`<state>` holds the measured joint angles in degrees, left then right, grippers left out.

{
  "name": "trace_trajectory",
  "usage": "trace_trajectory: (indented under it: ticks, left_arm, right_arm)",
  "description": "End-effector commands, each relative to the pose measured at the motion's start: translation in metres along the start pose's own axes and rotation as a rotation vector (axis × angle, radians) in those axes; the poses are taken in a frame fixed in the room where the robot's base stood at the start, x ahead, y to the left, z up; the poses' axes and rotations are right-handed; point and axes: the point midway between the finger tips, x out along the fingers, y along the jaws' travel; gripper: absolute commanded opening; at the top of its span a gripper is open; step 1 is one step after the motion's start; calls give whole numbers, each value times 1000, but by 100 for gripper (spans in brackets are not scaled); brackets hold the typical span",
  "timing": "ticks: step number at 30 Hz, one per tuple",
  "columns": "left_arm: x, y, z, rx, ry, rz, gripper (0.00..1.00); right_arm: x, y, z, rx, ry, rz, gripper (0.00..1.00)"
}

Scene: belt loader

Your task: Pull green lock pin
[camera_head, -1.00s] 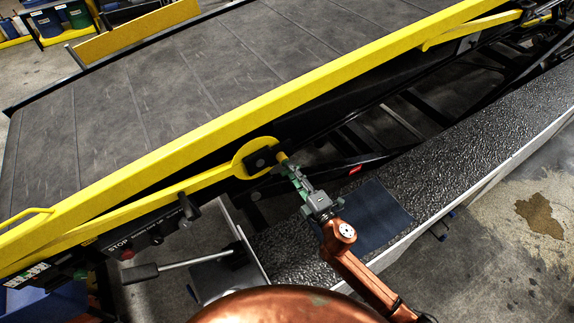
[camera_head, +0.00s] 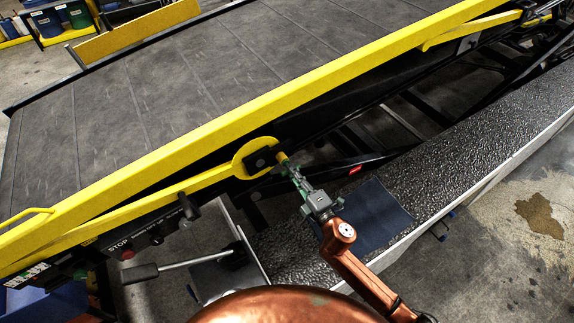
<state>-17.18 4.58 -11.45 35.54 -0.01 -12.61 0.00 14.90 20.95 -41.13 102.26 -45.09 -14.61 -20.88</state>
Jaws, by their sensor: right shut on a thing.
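My right gripper (camera_head: 284,168) reaches up from the bottom right on its copper arm. Its fingertips are at the right side of the round yellow bracket (camera_head: 240,158) on the belt loader's side rail. It is shut on the green lock pin, which is mostly hidden by the fingers; green parts show around the gripper, and I cannot clearly tell pin from finger. A short yellow piece (camera_head: 282,157) shows just above the fingertips. My left gripper is not in view.
The grey conveyor belt (camera_head: 150,95) slopes behind the yellow rail (camera_head: 330,75). A black-handled lever (camera_head: 180,263) and a control panel marked STOP (camera_head: 125,250) stand at lower left. A textured dark running board (camera_head: 470,145) lies under my right arm. Open frame gaps lie beyond the gripper.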

Motion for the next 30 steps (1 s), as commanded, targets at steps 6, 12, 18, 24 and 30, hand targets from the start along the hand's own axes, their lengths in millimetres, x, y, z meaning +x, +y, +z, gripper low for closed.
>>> trace_trajectory:
  ticks: [6, 12, 18, 24, 30]
  left_arm:
    - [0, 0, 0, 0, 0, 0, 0]
    - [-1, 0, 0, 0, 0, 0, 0]
    - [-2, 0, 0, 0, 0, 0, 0]
    - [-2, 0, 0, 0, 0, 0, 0]
    - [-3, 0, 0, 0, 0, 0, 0]
  right_arm:
    - [0, 0, 0, 0, 0, 0, 0]
    - [-2, 0, 0, 0, 0, -1, 0]
    - [-6, -1, 0, 0, 0, -2, 0]
    - [-10, -1, 0, 0, 0, -2, 0]
    - [-12, -1, 0, 0, 0, -1, 0]
